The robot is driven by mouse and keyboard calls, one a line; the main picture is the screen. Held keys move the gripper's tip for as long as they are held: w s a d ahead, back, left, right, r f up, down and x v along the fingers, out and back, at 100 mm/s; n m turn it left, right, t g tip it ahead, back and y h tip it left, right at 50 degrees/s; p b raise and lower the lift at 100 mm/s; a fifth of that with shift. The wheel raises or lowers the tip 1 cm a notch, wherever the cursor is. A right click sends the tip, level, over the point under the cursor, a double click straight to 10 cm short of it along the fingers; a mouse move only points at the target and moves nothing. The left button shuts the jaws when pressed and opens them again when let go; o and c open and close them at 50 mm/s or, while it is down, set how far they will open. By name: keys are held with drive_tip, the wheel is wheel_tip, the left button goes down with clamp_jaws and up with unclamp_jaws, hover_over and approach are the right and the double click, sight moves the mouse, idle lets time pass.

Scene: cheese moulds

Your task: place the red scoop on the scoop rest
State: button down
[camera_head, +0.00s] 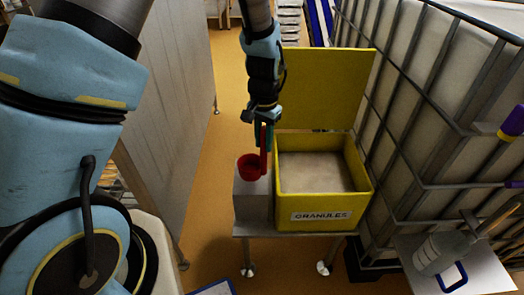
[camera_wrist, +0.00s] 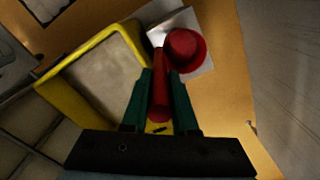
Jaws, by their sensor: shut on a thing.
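The red scoop (camera_head: 249,169) has a round cup and an upright handle in the head view. My gripper (camera_head: 263,128) is shut on the handle from above. In the wrist view the scoop (camera_wrist: 186,50) shows its cup beyond the fingertips, with the handle between the green fingers of my gripper (camera_wrist: 160,85). The cup is at the top of a grey metal block (camera_head: 252,205), which seems to be the scoop rest. The block's pale top (camera_wrist: 195,70) shows around the cup in the wrist view. I cannot tell whether the cup touches it.
A yellow bin (camera_head: 322,216) labelled GRANULES, its lid (camera_head: 325,90) raised, stands right beside the block on a small metal table (camera_head: 290,234). A caged white tank (camera_head: 430,110) is on the right. A side shelf (camera_head: 480,275) holds a clear bottle (camera_head: 440,250). Open floor lies left of the table.

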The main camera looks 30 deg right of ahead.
sight(264, 125)
drive_tip(key=shift+f+p, duration=0.3)
drive_tip(key=shift+f, duration=1.7)
drive_tip(key=shift+f, duration=0.15)
drive_tip(key=c, duration=0.7)
unclamp_jaws()
wheel_tip(264, 125, up, 12)
drive_tip(key=shift+s+r+b, duration=0.1)
drive_tip(key=shift+r+b, duration=0.1)
drive_tip(key=shift+b, duration=0.8)
